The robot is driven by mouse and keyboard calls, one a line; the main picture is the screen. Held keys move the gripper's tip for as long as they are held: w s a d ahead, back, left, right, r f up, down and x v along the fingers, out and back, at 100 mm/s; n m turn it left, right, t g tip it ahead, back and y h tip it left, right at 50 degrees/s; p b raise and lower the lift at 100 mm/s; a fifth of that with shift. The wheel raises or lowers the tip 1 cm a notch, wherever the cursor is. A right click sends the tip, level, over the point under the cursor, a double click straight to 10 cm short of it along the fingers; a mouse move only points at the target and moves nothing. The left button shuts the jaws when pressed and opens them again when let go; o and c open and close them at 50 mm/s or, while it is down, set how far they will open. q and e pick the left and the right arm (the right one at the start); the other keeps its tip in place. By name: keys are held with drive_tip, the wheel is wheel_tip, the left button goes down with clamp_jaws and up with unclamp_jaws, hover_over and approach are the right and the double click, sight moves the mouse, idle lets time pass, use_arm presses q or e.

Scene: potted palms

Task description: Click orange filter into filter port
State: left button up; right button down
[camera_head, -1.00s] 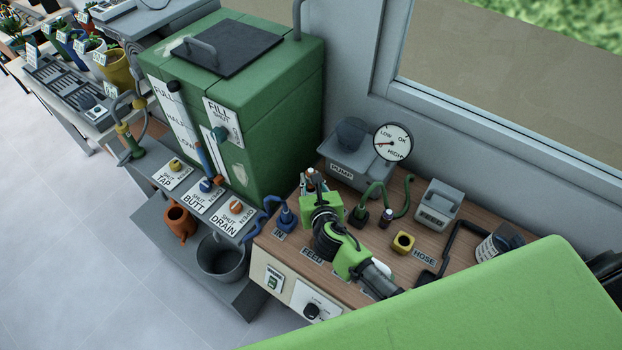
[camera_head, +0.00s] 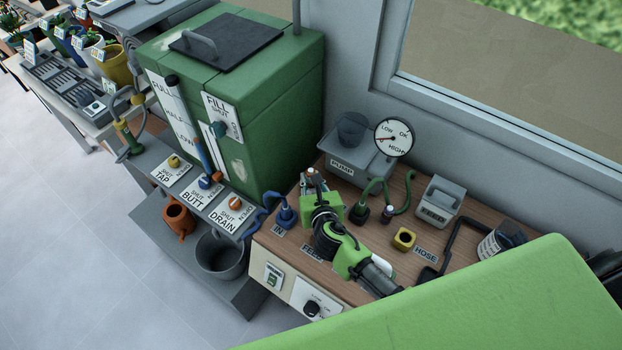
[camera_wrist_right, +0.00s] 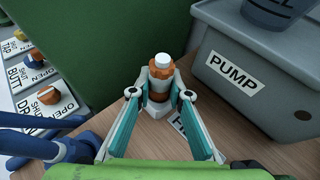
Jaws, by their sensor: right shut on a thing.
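My right gripper (camera_head: 312,180) is above the left part of the wooden bench, pointing away from me. In the right wrist view its two teal-lined fingers (camera_wrist_right: 160,94) are shut on the orange filter (camera_wrist_right: 161,72), an upright piece with an orange collar and white top. A bit of its orange also shows in the head view (camera_head: 311,171). A pale base (camera_wrist_right: 154,110) shows directly under the filter. I cannot tell whether it is the filter port, or whether the filter is seated in it. My left gripper is not in view.
The grey pump box (camera_head: 352,160) and gauge (camera_head: 394,138) stand behind and right of the gripper. A blue hose fitting (camera_head: 286,214) is close on its left, with the green tank (camera_head: 262,120) beyond. A green hose (camera_head: 403,197) and yellow socket (camera_head: 403,239) are to the right.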

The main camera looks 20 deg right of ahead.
drive_tip(key=shift+f, duration=0.15)
drive_tip(key=c, duration=1.8)
unclamp_jaws()
drive_tip(key=v, duration=1.2)
